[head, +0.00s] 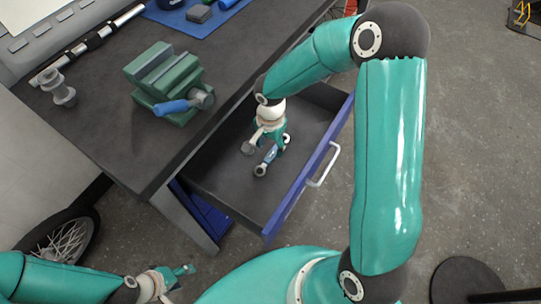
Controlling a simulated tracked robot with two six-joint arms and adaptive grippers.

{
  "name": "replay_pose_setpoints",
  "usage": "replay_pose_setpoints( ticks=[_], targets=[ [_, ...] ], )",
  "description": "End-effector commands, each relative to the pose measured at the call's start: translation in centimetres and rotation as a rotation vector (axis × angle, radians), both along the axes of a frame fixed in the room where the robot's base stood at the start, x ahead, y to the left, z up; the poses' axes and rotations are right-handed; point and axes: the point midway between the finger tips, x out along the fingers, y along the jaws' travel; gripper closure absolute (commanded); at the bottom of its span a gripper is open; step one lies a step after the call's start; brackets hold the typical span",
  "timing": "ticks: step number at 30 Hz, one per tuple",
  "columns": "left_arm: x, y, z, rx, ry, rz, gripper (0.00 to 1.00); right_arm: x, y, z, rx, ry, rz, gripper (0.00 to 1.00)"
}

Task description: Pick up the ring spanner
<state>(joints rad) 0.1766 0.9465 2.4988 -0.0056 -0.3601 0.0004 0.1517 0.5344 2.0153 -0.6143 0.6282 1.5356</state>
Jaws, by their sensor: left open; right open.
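The ring spanner (268,159) lies in the open drawer (222,184) of the workbench, slanting, with a ring at each end and a bluish middle. Its near ring shows clearly; part of its far half is hidden behind my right gripper. My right gripper (263,150) reaches down into the drawer above the spanner, with its fingers open. I cannot tell whether the fingers touch the spanner. My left gripper (178,277) is open and empty at the lower left, over the floor and away from the drawer.
The drawer's blue front with a white handle (322,166) faces right. On the workbench (95,122) stand a green vise (160,75), a blue-handled tool (175,106), a grey metal part (59,89) and a blue mat (180,17). A spoked wheel (62,240) is at lower left.

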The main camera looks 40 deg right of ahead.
Motion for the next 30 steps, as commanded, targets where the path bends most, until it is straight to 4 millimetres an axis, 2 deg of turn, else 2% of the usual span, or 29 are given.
replay_pose_setpoints(
  ticks=[6, 16, 25, 26, 30],
  targets=[
    [0.0, 0.0, -0.1, 0.0, 0.0, 0.0, 0.47, -0.2, -0.2, -3.2, 0.001, 0.004, 0.0, 0.46],
    [0.0, 0.0, -0.1, 0.0, 0.0, 0.0, 0.47, -0.2, -0.2, -3.8, 0.0, 0.001, -0.001, 0.47],
    [0.0, 0.0, -0.1, 0.0, 0.0, 0.0, 0.47, -0.1, -0.2, -3.7, 0.0, 0.001, 0.0, 0.97],
    [0.0, 0.0, -0.1, 0.0, 0.0, 0.0, 0.47, -0.1, -0.2, -3.7, 0.0, 0.001, 0.0, 1.0],
    [0.0, 0.0, -0.1, 0.0, 0.0, 0.0, 0.47, -0.1, -0.1, -3.7, 0.0, 0.0, 0.0, 1.0]
  ],
)
